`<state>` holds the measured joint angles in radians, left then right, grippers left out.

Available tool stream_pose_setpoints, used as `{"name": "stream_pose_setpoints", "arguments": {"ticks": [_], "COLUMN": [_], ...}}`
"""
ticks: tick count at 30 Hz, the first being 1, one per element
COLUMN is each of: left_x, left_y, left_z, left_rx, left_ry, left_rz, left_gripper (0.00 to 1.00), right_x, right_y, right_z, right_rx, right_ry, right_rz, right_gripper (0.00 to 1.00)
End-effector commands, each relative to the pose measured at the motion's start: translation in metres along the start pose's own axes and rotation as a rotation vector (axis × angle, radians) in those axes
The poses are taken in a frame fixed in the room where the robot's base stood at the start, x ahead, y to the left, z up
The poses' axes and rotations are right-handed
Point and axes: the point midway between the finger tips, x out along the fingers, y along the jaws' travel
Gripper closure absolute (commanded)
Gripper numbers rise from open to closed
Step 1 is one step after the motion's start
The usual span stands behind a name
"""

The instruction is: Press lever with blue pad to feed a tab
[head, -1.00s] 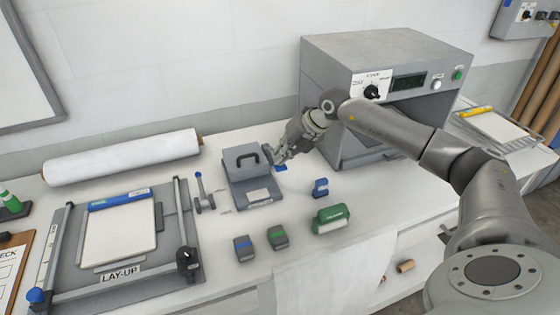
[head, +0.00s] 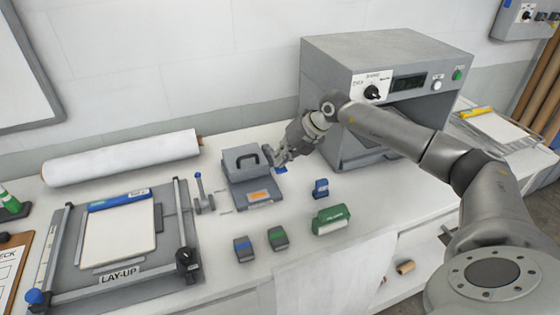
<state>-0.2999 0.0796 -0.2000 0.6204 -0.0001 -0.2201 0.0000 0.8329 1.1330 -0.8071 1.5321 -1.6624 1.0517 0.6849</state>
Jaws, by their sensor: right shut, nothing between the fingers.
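The grey tab dispenser (head: 244,164) stands on the bench, with a dark handle on its top. An orange tab (head: 258,196) shows on its front plate. The blue pad (head: 281,169) of its lever shows at the dispenser's right side, partly covered by my gripper. My right gripper (head: 277,160) is shut and empty, with its fingertips at the blue pad; I cannot tell if they touch it. My left gripper is not in view.
A blue-topped stamp-like block (head: 320,188), a green roller-like block (head: 330,220) and two small dark blocks (head: 243,250) lie in front. The lay-up board (head: 180,225) is at left.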

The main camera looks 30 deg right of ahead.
Motion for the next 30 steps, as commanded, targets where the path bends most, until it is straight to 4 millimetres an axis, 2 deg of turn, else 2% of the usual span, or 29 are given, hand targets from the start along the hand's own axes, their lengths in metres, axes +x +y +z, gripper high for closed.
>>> {"name": "stream_pose_setpoints", "arguments": {"ticks": [18,30], "left_x": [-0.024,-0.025], "left_y": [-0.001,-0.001], "left_z": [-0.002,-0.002], "left_rx": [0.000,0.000], "left_ry": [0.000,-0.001], "left_rz": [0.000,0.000], "left_gripper": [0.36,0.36], "right_x": [-0.024,-0.025], "right_y": [0.017,0.018], "right_z": [0.017,0.018], "right_rx": [0.000,0.000], "right_ry": [0.000,0.000], "right_rz": [0.001,0.000], "right_gripper": [1.00,1.00]}}
